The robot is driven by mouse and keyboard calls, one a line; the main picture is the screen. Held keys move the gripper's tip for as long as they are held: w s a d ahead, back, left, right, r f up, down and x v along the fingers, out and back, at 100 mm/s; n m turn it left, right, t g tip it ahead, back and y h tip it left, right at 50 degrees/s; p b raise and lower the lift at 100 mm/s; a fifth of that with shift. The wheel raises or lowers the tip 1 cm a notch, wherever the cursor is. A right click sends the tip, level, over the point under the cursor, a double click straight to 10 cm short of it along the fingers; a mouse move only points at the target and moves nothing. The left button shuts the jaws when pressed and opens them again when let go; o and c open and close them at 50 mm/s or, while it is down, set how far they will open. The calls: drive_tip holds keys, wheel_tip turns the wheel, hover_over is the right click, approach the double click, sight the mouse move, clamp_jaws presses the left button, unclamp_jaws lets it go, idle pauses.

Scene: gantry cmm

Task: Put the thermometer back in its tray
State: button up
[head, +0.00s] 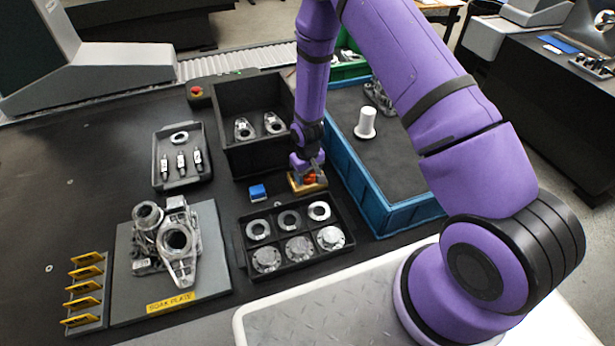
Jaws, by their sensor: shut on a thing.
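My gripper (309,176) points down near the middle of the table and is shut on a small orange thing (310,178), which I take to be the thermometer. The fingers hide much of it. A small tan, shallow tray (294,187) is directly under the gripper. The orange thing is at or just above this tray; I cannot tell whether it touches the bottom.
A black bin (233,160) with metal parts stands behind left, and a blue-walled crate (375,222) right. A blue block (258,192), a black tray of rings and discs (246,247) and a tray of probes (163,183) are near. A soak plate (125,290) lies front left.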

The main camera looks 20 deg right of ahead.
sight(307, 177)
drive_tip(key=shift+w+d+f, duration=0.1)
drive_tip(key=shift+w+d, duration=0.2)
drive_tip(key=shift+w, duration=0.6)
drive_tip(key=shift+w+f, duration=0.1)
drive_tip(key=shift+f, duration=1.65)
drive_tip(key=shift+f, duration=0.1)
drive_tip(key=o, duration=0.8)
drive_tip(key=shift+c, duration=0.2)
